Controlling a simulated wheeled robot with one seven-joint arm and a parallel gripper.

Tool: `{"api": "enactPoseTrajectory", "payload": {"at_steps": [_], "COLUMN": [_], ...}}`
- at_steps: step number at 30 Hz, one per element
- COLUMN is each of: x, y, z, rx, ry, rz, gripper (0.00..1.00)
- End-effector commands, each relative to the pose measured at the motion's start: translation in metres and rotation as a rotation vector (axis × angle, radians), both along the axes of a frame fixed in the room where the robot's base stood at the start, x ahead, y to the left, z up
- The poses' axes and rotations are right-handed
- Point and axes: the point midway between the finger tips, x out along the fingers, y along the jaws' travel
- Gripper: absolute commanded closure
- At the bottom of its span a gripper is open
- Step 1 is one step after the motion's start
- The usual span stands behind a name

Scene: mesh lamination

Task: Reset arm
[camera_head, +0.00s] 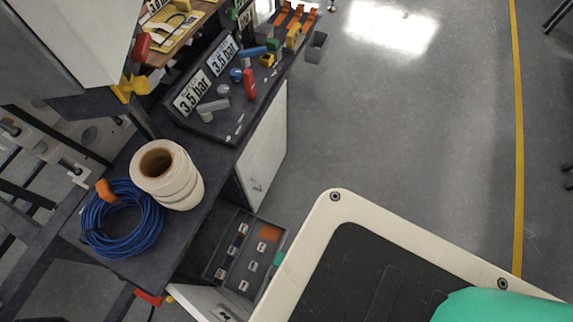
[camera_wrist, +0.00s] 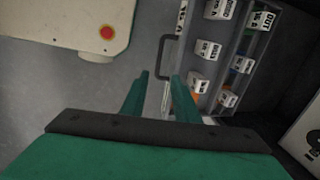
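My gripper (camera_wrist: 160,78) shows in the wrist view as two green fingers with a clear gap between them. It is open and nothing is held. The dark handle (camera_wrist: 163,52) of an open drawer (camera_wrist: 216,58) appears just ahead of the fingertips; whether they touch it I cannot tell. The drawer holds several small white labelled boxes. In the head view the same drawer (camera_head: 228,262) stands open at lower centre, with a small green piece at its right edge that may be a fingertip. A large green shape at the bottom right looks like part of my arm.
The dark bench (camera_head: 200,222) carries a blue cable coil (camera_head: 122,238) and stacked cream rolls (camera_head: 178,195). Farther back are signs reading 3,5 bar (camera_head: 190,95) and small coloured parts. My cream-edged base fills the lower right. The grey floor (camera_head: 420,120) beyond is clear.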

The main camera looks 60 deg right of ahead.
Motion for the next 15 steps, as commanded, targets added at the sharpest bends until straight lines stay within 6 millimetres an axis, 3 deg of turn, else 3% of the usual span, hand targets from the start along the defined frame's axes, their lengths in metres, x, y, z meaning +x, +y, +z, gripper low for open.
{"api": "enactPoseTrajectory", "payload": {"at_steps": [15], "x": [-0.0019], "y": [-0.0005], "z": [0.0076], "rx": [0.000], "ry": [0.000], "rz": [-0.002], "gripper": [0.72]}}
